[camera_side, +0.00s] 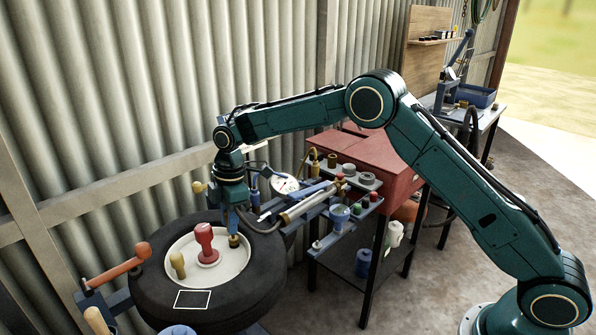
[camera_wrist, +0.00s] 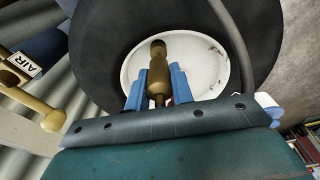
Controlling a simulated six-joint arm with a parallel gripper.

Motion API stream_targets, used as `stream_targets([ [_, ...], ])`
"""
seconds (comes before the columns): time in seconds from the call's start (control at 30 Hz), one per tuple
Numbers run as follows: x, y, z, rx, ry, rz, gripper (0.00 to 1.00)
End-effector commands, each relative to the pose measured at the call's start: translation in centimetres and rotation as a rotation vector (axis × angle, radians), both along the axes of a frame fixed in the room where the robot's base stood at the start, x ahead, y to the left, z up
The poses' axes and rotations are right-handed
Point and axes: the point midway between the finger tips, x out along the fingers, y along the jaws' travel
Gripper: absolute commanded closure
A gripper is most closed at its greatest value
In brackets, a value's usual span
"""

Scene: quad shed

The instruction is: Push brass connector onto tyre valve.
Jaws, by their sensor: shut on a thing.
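My gripper (camera_side: 234,228) points down over the right part of the white wheel rim (camera_side: 243,262). Its blue fingers (camera_wrist: 158,75) are shut on the brass connector (camera_wrist: 157,88), one on each side. In the side view the connector's lower end (camera_side: 234,241) shows just below the fingertips, close to the rim. The black tyre (camera_side: 268,290) lies flat around the rim. I cannot make out the tyre valve for certain; the connector's far end may hide it. I cannot tell whether the connector touches anything there.
A red knob (camera_side: 206,236) and a tan knob (camera_side: 178,262) stand on the rim, left of my gripper. A grey hose (camera_wrist: 233,25) passes near the rim. A brass fitting with an AIR label (camera_wrist: 26,64) is at left. A gauge (camera_side: 285,185) and tool shelf stand behind at right.

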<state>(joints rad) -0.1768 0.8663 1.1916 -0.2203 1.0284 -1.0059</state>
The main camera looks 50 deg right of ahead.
Motion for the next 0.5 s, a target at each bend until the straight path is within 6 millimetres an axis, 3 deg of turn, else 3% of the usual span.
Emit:
stream_targets([
  [0.5,-0.02,-0.01,-1.25,-0.001,0.0,0.0,1.0],
])
